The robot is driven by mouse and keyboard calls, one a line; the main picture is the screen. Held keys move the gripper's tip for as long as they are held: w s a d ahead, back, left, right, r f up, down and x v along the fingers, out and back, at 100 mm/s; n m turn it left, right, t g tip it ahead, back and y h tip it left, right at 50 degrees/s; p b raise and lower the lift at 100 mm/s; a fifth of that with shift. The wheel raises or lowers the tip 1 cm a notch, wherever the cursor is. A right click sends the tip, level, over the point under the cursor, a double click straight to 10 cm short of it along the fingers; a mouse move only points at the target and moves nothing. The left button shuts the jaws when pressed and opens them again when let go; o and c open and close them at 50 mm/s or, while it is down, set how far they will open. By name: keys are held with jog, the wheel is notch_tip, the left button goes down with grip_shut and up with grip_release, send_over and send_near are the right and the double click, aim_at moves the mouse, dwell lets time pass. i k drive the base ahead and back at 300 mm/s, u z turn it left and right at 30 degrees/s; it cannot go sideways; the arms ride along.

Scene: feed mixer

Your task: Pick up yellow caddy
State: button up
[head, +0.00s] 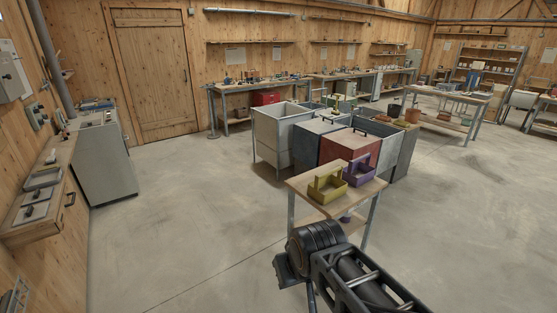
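The yellow caddy (325,189) is an open box with a raised handle. It stands upright on a small wooden-topped table (309,194), near the table's left part. A purple caddy (359,175) of similar shape stands just to its right and slightly behind. My arm shows at the bottom right in the foreground, in front of the table and apart from the yellow caddy. I cannot make out my gripper's fingers in this view.
Grey and red bins (347,144) stand directly behind the table. A grey cabinet (103,160) and a wall shelf (40,208) line the left wall. Workbenches (232,88) run along the back wall. The concrete floor (190,230) left of the table is clear.

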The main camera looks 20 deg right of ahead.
aim_at(326, 187)
jog(key=i, duration=2.1)
jog(key=z, duration=1.5)
